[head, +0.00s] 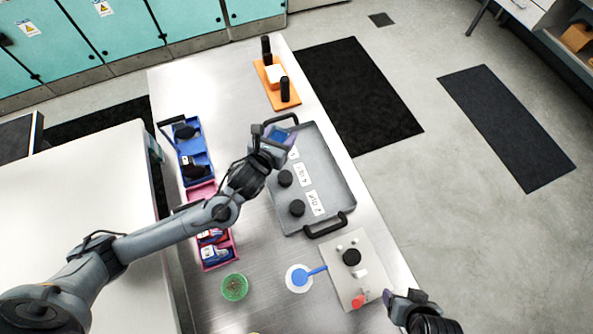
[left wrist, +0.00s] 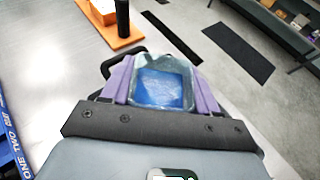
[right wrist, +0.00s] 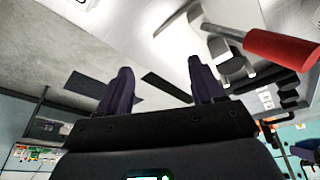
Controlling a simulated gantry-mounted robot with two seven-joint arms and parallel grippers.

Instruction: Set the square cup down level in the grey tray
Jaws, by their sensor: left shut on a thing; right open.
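The square cup (head: 284,135) is translucent, with blue inside. My left gripper (head: 276,140) is shut on it, over the far left part of the grey tray (head: 341,179). In the left wrist view the cup (left wrist: 163,85) sits between the two purple fingers, its open top and blue inside facing the camera. The cup's base is hidden, so I cannot tell whether it touches the tray. My right gripper (head: 399,299) is at the near right edge of the table; the right wrist view shows its fingers (right wrist: 161,85) apart and empty.
Black round pieces (head: 297,208) and white labels (head: 314,203) lie in the tray, which has black handles (head: 326,225). An orange stand (head: 281,95) is behind. Blue (head: 195,160) and pink bins (head: 215,252) line the left. A pale board (head: 370,270) and white dish (head: 297,279) are in front.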

